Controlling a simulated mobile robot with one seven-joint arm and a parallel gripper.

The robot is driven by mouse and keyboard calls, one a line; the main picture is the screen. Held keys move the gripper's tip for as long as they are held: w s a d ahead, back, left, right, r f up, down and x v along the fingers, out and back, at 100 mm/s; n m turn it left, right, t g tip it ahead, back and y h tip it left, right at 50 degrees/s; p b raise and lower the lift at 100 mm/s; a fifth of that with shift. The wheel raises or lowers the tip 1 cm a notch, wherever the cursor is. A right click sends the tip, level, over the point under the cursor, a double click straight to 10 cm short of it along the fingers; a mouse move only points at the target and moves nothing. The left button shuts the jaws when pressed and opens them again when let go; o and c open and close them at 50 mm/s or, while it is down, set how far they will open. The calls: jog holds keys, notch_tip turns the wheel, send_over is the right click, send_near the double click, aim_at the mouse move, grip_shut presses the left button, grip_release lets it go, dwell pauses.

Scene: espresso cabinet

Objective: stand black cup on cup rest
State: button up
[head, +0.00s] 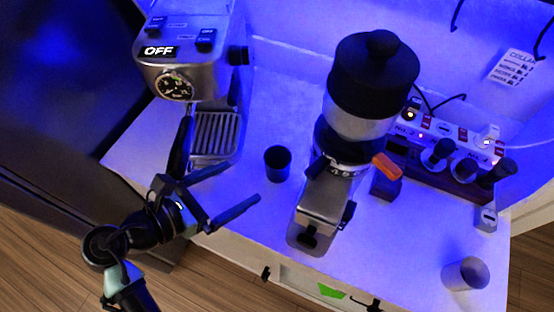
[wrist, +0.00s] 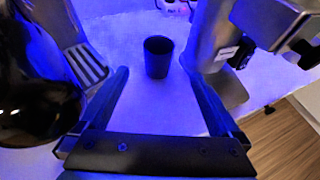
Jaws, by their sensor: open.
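The black cup (head: 278,163) stands upright on the white counter between the espresso machine and the grinder. In the wrist view the cup (wrist: 158,56) lies ahead, between the lines of my two fingers. The slatted metal grille (head: 215,137) at the foot of the espresso machine looks like the cup rest and is bare. Part of that grille (wrist: 87,65) shows at the left of the wrist view. My gripper (head: 243,182) is open and empty at the counter's front edge. Its fingers point toward the cup and do not touch it.
The espresso machine (head: 190,60) has a dark handle (head: 181,146) jutting forward beside the grille. The grinder (head: 360,110) stands right of the cup. A grey cup (head: 466,273) stands at the front right. Counter behind the cup is clear.

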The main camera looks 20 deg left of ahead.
aim_at(268, 166)
jog(key=x, duration=0.6)
jog(key=shift+w+d+f, duration=0.1)
jog(key=shift+w, duration=0.3)
jog(key=shift+p+x, duration=0.45)
jog(key=shift+x, duration=2.55)
jog(key=shift+f, duration=0.1)
grip_shut()
